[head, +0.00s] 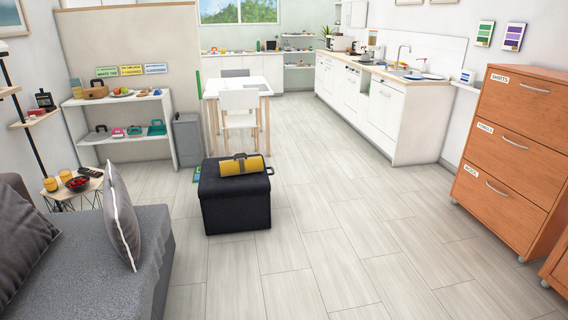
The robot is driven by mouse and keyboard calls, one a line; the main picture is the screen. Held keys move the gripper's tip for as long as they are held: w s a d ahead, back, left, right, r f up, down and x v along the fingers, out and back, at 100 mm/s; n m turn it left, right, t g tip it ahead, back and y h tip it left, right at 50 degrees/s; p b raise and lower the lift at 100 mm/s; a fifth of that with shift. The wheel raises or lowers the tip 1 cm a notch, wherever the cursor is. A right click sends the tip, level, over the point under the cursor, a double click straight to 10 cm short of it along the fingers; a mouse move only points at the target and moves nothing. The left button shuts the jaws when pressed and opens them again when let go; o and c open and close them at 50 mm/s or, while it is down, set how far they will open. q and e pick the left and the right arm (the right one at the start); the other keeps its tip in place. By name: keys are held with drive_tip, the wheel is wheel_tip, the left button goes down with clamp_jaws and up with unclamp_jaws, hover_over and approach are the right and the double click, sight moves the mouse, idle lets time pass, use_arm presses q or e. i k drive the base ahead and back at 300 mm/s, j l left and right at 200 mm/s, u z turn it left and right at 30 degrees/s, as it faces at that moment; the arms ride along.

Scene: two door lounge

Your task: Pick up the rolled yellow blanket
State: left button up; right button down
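The rolled yellow blanket (242,165) lies on its side on top of a black cube ottoman (235,207) in the middle of the floor. It has dark bands and a dark handle standing up from it. Nothing covers it from this side. Neither of my grippers shows in the head view.
A grey sofa (95,270) with a cushion (119,216) fills the lower left. A white table (237,87) with chairs stands behind the ottoman. A wooden drawer cabinet (515,155) is at the right. The tiled floor (340,235) in front and to the right is clear.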

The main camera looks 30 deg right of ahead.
sight(246, 164)
drive_tip(key=z, duration=0.7)
drive_tip(key=i+u, duration=0.15)
drive_tip(key=i, duration=0.35)
drive_tip(key=i+l+u, duration=0.1)
drive_tip(key=i, duration=0.4)
drive_tip(key=i+l+u, duration=0.15)
drive_tip(key=i, duration=0.35)
drive_tip(key=i+l+u, duration=0.15)
drive_tip(key=i+l, duration=0.15)
drive_tip(key=i, duration=0.15)
